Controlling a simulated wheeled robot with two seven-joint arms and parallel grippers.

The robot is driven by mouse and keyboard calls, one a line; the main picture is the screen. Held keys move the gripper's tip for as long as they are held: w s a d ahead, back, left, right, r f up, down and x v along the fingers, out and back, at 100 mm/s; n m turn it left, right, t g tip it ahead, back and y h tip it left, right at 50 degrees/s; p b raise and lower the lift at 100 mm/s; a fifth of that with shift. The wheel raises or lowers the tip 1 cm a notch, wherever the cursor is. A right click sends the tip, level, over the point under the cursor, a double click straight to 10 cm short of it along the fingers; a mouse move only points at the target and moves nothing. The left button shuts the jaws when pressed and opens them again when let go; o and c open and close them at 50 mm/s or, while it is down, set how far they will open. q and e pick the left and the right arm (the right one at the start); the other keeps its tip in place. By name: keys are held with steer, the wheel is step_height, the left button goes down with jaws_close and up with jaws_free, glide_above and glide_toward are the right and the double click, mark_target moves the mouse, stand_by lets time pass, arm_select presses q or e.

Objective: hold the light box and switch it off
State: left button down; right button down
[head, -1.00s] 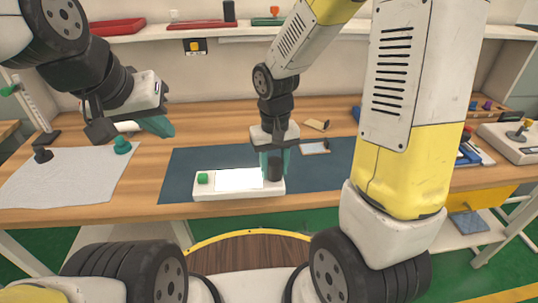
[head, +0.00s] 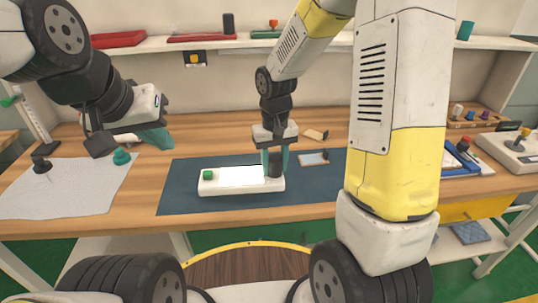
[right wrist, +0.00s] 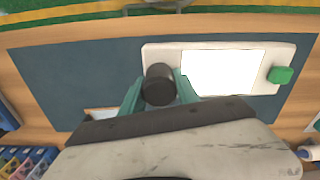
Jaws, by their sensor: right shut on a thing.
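The white light box (head: 215,186) lies on the dark blue mat, its panel (head: 239,174) lit bright white. A green button (head: 208,174) is at its left end and a black cylindrical post at its right end. In the right wrist view, the post (right wrist: 158,85) stands between the teal fingers, with the green button (right wrist: 280,75) at the far right. My right gripper (head: 275,163) points down and is shut on the post. My left gripper (head: 128,146) is at the upper left, above the table and away from the box; its fingers look apart with nothing between them.
The mat (head: 180,190) has free room around the box. A small framed plate (head: 312,158) lies behind right. A joystick box (head: 510,150) is far right. A shelf (head: 240,37) runs along the back.

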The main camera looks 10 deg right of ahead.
steer(key=shift+w+d, duration=0.25)
steer(key=shift+w, duration=0.95)
steer(key=shift+w+d, duration=0.2)
steer(key=shift+w, duration=1)
steer(key=shift+f, duration=0.25)
steer(key=shift+f, duration=2.2)
stand_by(0.3)
